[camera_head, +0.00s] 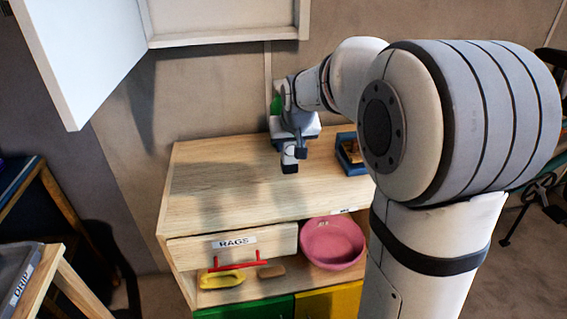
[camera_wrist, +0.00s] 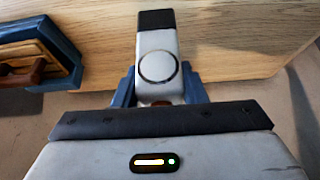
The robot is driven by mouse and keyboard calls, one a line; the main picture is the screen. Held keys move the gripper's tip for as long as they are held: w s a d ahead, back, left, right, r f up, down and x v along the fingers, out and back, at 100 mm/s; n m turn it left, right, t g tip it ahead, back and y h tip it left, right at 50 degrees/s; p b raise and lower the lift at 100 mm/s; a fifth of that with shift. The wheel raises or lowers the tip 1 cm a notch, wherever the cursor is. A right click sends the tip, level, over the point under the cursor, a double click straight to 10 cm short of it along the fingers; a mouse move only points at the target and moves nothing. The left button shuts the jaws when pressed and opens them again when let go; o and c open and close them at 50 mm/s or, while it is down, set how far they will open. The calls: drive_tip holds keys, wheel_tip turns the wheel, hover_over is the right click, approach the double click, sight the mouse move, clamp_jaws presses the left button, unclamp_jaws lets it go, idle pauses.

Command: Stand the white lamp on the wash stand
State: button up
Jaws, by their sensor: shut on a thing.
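The white lamp (camera_wrist: 158,42) shows in the wrist view as a white body with a dark ring on its face and a black end. My gripper (camera_wrist: 160,92) is shut on it, with a blue finger at either side. In the head view the lamp (camera_head: 288,157) hangs from my gripper (camera_head: 296,149), its dark end lowest, over the back part of the wooden wash stand's top (camera_head: 225,185). I cannot tell whether the lamp touches the top. Part of the lamp is hidden by the fingers.
A blue tray (camera_head: 346,160) stands on the top, right of the lamp. Below are a RAGS drawer (camera_head: 232,244) with a red handle, a pink basin (camera_head: 332,243) and a yellow item (camera_head: 222,280). A white cabinet (camera_head: 75,45) hangs above. The top's left side is clear.

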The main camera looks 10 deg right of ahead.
sight(288, 161)
wheel_tip(288, 161, down, 2)
drive_tip(key=shift+w+a, duration=0.1)
drive_tip(key=shift+a+f+b, duration=0.1)
drive_tip(key=shift+f+b, duration=0.25)
drive_tip(key=shift+f, duration=1.45)
drive_tip(key=shift+f, duration=0.2)
drive_tip(key=o, duration=1.1)
drive_tip(key=shift+c, duration=0.2)
drive_tip(key=shift+r, duration=0.25)
drive_tip(key=p+v, duration=0.1)
drive_tip(key=v, duration=1.1)
